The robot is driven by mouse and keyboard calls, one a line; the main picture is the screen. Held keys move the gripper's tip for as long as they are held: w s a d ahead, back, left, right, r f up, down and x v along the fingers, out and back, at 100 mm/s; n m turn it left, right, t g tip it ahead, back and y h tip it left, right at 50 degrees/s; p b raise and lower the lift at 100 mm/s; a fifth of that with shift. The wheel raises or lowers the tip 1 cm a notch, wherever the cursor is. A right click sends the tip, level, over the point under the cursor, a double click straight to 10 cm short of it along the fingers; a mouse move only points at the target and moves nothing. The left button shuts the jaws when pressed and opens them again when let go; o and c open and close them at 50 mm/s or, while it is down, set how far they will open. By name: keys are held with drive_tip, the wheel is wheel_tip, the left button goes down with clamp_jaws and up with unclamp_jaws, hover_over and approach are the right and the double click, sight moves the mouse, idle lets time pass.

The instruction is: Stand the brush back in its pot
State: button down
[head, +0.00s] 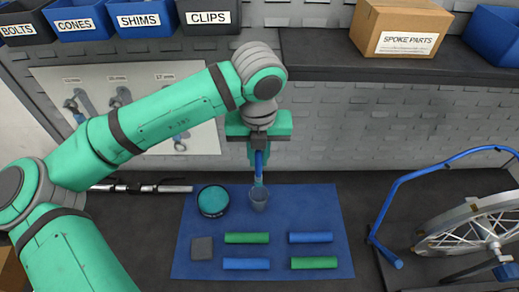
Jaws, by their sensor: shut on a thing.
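My gripper (258,150) is shut on the brush (259,166), over the back edge of the blue mat (326,213). The brush shows as a narrow blue piece, close to upright, pointing down below the jaws. Its upper part is hidden by the gripper. The small grey pot (259,202) stands on the mat just below it. The brush's lower end overlaps the pot's rim in this view. I cannot tell whether the end is inside the mouth, above it or behind it.
A round teal-topped tin (213,200) stands left of the pot. A grey block (202,248), green grips (246,238) and blue grips (311,237) lie in front. A blue frame and wheel (485,228) stand at right. A shelf with bins and a carton (400,30) is behind.

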sight(259, 178)
drive_tip(key=shift+w+f, duration=0.1)
drive_tip(key=shift+f, duration=4.65)
drive_tip(key=c, duration=1.6)
unclamp_jaws()
drive_tip(key=shift+c, duration=0.2)
drive_tip(key=r, duration=0.3)
drive_tip(key=s+r, duration=0.1)
drive_tip(key=r, duration=0.6)
drive_tip(key=shift+s+d+r, duration=0.1)
drive_tip(key=shift+s+r, duration=0.1)
drive_tip(key=shift+r, duration=0.15)
